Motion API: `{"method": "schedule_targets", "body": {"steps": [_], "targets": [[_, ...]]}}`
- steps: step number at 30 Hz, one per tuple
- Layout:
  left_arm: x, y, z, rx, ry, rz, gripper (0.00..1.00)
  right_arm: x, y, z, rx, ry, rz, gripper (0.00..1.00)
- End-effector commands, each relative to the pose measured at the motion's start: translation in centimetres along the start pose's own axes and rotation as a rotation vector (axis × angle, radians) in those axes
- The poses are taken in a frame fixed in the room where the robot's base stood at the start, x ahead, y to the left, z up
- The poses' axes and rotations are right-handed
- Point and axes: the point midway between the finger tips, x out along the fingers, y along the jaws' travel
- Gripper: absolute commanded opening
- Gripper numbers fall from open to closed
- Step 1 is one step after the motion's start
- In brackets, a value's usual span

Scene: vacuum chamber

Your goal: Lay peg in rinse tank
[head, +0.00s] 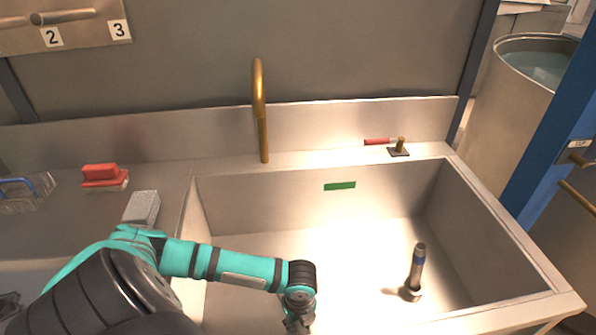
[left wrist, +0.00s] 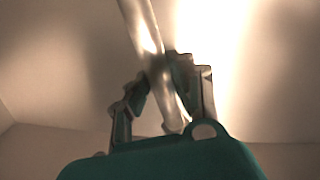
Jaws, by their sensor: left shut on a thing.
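The rinse tank (head: 330,215) is a wide metal sink basin below a brass tap. My left gripper (head: 298,318) is over the left front part of the basin, at the bottom edge of the head view. In the left wrist view my left gripper (left wrist: 163,90) is shut on the peg (left wrist: 143,28), a shiny pale metal rod. The rod passes between the fingers and runs out past the top edge of that view. In the head view I cannot make out the held peg. My right gripper is not in view.
The brass tap (head: 260,110) rises at the back edge. A red-handled valve (head: 398,150) sits on the back ledge. A grey block (head: 143,206) and a red brush (head: 102,176) lie on the left counter.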

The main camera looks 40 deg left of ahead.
Motion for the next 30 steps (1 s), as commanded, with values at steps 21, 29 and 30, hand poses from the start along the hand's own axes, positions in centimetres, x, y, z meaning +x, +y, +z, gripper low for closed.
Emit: {"method": "schedule_targets", "body": {"steps": [21, 29, 30], "targets": [[-1.5, -0.1, 0.1, 0.0, 0.0, -0.004, 0.44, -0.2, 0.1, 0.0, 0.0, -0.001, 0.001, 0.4], [-7.1, -0.1, 0.1, 0.0, -0.001, -0.005, 0.44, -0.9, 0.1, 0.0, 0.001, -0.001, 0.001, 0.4], [-7.9, -0.1, 0.1, 0.0, -0.001, -0.004, 0.44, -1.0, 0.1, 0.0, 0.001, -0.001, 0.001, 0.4]]}}
